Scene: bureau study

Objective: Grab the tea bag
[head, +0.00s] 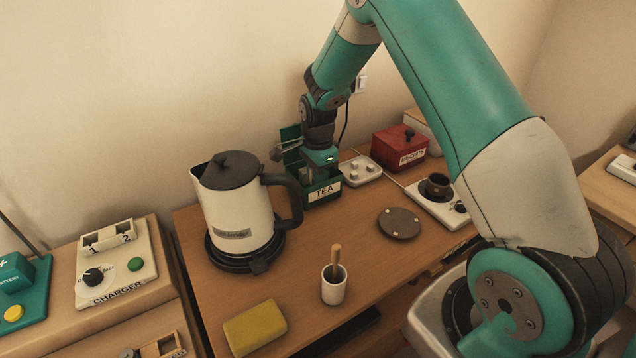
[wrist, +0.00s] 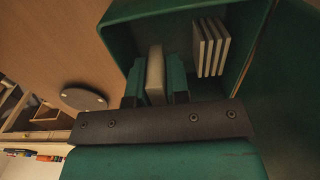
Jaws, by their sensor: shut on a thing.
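The green tea box (head: 322,188), labelled TEA, stands open at the back of the desk with its lid (head: 290,140) up. My gripper (wrist: 155,84) reaches down into this box; in the head view its fingers are hidden by the box and my arm. In the wrist view the two green fingers are shut on a pale, flat tea bag (wrist: 155,72), one on each side of it. Several more pale tea bags (wrist: 210,47) stand in a row in the box, to the right of the held one and apart from it.
A kettle (head: 235,205) stands on its base left of the tea box. A red biscuits box (head: 398,148), a white socket strip (head: 360,171) and a round dark coaster (head: 399,223) are to the right. A cup with a wooden-handled tool (head: 334,285) and a yellow sponge (head: 255,327) are in front.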

